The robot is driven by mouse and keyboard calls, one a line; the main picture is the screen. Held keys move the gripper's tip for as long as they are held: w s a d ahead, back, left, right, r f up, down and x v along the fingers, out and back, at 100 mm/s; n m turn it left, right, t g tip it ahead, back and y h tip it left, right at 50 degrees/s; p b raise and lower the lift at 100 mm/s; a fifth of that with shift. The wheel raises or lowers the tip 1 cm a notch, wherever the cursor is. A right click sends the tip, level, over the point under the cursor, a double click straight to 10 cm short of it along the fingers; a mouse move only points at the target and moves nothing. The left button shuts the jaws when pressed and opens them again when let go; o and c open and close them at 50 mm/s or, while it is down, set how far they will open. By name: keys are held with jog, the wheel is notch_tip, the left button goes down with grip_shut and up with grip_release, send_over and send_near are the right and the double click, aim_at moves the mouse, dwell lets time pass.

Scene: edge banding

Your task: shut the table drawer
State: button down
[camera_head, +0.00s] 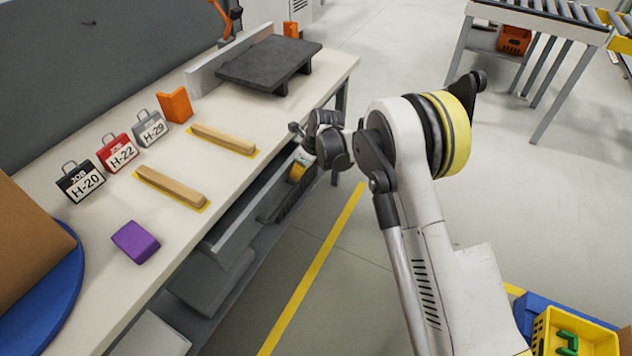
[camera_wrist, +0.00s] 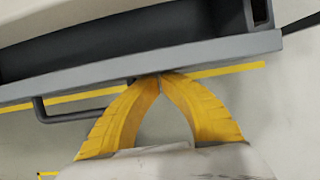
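The table drawer sits under the front edge of the long white-topped table. Its grey front panel (camera_head: 243,218) stands out from the table, and a dark gap shows behind it, so it is partly open. In the wrist view the grey front (camera_wrist: 100,80) crosses the picture, with the dark inside beyond it and a grey bar handle (camera_wrist: 75,117) at left. My gripper (camera_wrist: 160,76) has its yellow fingers together at the tips, with nothing seen between them. The tips are at the panel, right of the handle; contact is not certain. In the head view my gripper (camera_head: 298,171) is partly hidden.
The tabletop (camera_head: 225,185) holds two wooden strips (camera_head: 225,139) (camera_head: 170,187), a purple block (camera_head: 135,242), several job tags (camera_head: 118,152) and a dark platform (camera_head: 270,62). Grey boxes (camera_head: 205,285) are below. Open floor (camera_head: 350,280) lies to the right. A yellow crate (camera_head: 575,335) stands at lower right.

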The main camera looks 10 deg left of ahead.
jog(key=shift+w+a, duration=0.35)
jog(key=shift+a, duration=0.5)
jog(key=shift+w+a, duration=0.3)
jog(key=shift+a, duration=0.5)
